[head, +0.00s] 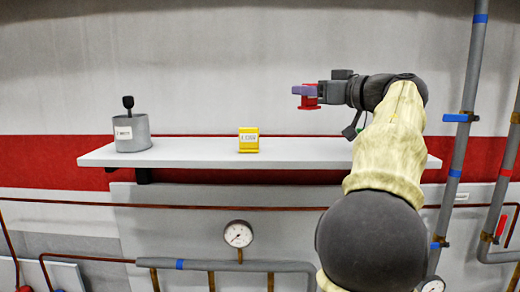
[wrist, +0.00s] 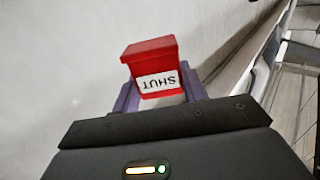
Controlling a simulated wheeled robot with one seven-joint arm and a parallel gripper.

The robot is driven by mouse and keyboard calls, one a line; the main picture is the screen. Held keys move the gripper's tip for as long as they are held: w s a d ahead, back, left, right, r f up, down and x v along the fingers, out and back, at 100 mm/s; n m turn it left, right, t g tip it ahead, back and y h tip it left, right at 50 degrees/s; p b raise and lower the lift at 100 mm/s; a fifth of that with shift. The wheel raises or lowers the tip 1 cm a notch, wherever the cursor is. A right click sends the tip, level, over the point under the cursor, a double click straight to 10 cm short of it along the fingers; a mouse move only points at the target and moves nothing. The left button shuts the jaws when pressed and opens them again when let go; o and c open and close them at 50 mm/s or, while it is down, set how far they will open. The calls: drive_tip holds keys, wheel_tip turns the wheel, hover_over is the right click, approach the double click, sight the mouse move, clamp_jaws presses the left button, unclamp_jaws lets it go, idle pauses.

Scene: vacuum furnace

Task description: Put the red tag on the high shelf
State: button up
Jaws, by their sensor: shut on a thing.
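The red tag (wrist: 150,55) is a small red block with a white label reading SHUT. It sits between the purple fingers of my gripper (wrist: 158,92) in the wrist view, and the gripper is shut on it. In the head view the red tag (head: 309,103) is partly hidden by my gripper (head: 306,91). Both are in the air above the high shelf (head: 200,152), a white board on the wall. The tag appears apart from the shelf. My arm hides part of the shelf's right side.
A yellow block (head: 249,140) with a label stands mid-shelf. A grey can (head: 132,133) with a black knob stands at the shelf's left end. Pipes (head: 460,120) with blue bands run up the right.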

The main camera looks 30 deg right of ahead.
drive_tip(key=f, duration=0.5)
drive_tip(key=shift+w+f, duration=0.25)
drive_tip(key=shift+f, duration=0.05)
drive_tip(key=shift+s+d+f, duration=0.1)
drive_tip(key=shift+f, duration=0.05)
drive_tip(key=shift+s, duration=0.2)
drive_tip(key=shift+w+f, duration=0.1)
drive_tip(key=shift+w, duration=0.05)
wheel_tip(320, 180, down, 4)
drive_tip(key=shift+r+p, duration=0.2)
drive_tip(key=shift+p, duration=0.35)
drive_tip(key=shift+f, duration=0.2)
drive_tip(key=shift+f, duration=0.15)
drive_tip(key=o, duration=1)
